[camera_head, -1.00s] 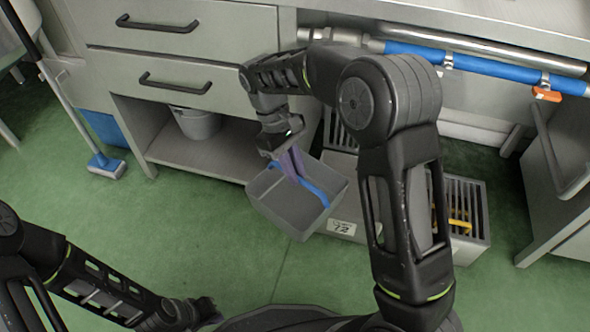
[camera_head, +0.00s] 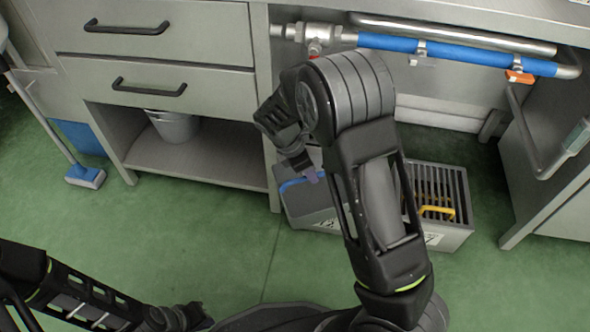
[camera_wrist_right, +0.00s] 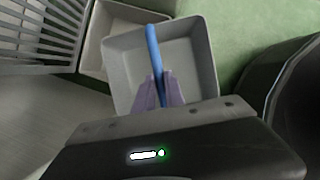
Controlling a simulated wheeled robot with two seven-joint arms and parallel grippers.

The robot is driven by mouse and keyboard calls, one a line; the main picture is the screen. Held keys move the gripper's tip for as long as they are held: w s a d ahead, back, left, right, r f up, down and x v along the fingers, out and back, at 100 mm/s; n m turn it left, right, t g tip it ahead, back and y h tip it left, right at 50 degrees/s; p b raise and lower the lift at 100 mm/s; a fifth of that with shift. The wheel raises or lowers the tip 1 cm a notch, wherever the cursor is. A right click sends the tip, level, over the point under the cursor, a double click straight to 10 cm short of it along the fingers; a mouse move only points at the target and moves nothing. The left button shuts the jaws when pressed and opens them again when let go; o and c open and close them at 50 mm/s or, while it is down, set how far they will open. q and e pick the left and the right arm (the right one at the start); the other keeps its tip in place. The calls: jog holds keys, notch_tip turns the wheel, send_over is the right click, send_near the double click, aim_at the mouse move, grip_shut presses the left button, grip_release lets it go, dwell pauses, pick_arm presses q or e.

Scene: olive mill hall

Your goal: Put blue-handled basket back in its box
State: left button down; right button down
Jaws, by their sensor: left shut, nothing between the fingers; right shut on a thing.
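The blue-handled basket is a shallow grey tray (camera_head: 304,203) with a blue bar across it. My right gripper (camera_head: 313,176) is shut on the blue handle, which also shows in the right wrist view (camera_wrist_right: 152,45). There the basket (camera_wrist_right: 190,65) hangs below the fingers. A light grey box (camera_wrist_right: 98,44) shows behind and to the left of the basket, which overlaps it in the picture. In the head view the box's labelled front (camera_head: 327,225) shows below the basket; my right arm hides much of it. My left gripper (camera_head: 203,316) is shut and empty at the bottom.
A grey box with a slatted basket and yellow handle (camera_head: 437,211) stands right of my arm. A drawer cabinet (camera_head: 170,60) with a bucket (camera_head: 174,126) on its shelf stands left. A blue pipe (camera_head: 390,44) runs above. Green floor is clear in front.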

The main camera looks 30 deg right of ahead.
jog(key=d+f+n, duration=0.1)
jog(key=n, duration=0.1)
jog(key=d+f+n+t, duration=0.1)
jog(key=d+n, duration=0.1)
jog(key=s+d+f+n+t, duration=0.1)
jog(key=n, duration=0.1)
jog(key=shift+d+n, duration=0.15)
jog(key=shift+n, duration=0.15)
jog(key=n, duration=0.1)
jog(key=d+f+n+t+y, duration=0.1)
jog(key=shift+s+d+n, duration=0.1)
jog(key=shift+s+n, duration=0.2)
jog(key=shift+n, duration=0.1)
jog(key=shift+s+d+f+n+t+y, duration=0.15)
jog(key=shift+n+t, duration=0.1)
jog(key=shift+n, duration=0.3)
jog(key=shift+s+d+f+n+t+y, duration=0.15)
jog(key=shift+n+t, duration=0.1)
jog(key=shift+n, duration=0.3)
jog(key=shift+s, duration=0.1)
